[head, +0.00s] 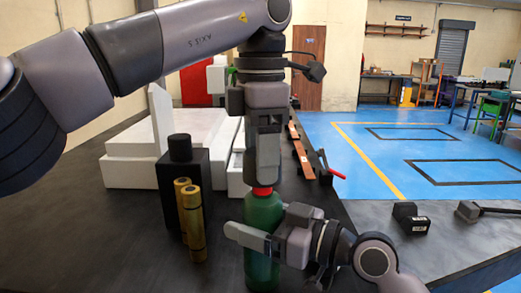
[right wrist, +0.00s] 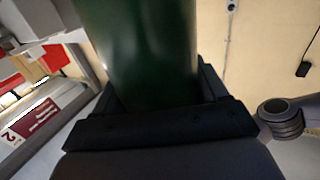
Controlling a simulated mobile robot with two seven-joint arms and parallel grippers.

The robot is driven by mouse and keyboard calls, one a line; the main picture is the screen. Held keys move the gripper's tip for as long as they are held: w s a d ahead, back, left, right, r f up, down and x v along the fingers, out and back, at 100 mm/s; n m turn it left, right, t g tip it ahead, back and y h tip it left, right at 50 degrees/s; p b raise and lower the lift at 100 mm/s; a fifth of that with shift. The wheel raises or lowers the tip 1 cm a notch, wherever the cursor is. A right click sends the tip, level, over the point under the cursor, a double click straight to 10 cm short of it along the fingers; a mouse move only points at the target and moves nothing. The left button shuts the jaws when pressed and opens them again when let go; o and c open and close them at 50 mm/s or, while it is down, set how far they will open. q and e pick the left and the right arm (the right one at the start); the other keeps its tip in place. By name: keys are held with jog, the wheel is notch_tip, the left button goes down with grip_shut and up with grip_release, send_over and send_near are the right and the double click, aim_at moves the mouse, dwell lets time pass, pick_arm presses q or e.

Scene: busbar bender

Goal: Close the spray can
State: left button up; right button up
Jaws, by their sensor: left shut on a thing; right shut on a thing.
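The spray can (head: 262,212) is green and stands upright on the dark table; its body also fills the top middle of the right wrist view (right wrist: 140,50). A red cap (head: 262,191) shows at the can's top, just under my left gripper (head: 263,182). My left gripper points straight down and is shut on the red cap. Whether the cap is fully seated cannot be seen. My right gripper (head: 250,238) comes in from the right and is shut around the can's body, with its fingers on either side in the right wrist view (right wrist: 160,115).
A black box-like bottle (head: 180,165) and two brass cylinders (head: 193,222) stand left of the can. White machine blocks (head: 130,170) lie behind. Copper-coloured bars (head: 300,150) and a red-handled tool (head: 327,168) are back right. A small black block (head: 409,218) lies right on the grey surface.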

pick_arm(q)
jog(key=shift+f, duration=0.1)
jog(key=shift+f, duration=0.8)
jog(key=shift+f, duration=0.65)
jog(key=o, duration=1.1)
jog(key=shift+r, duration=3.65)
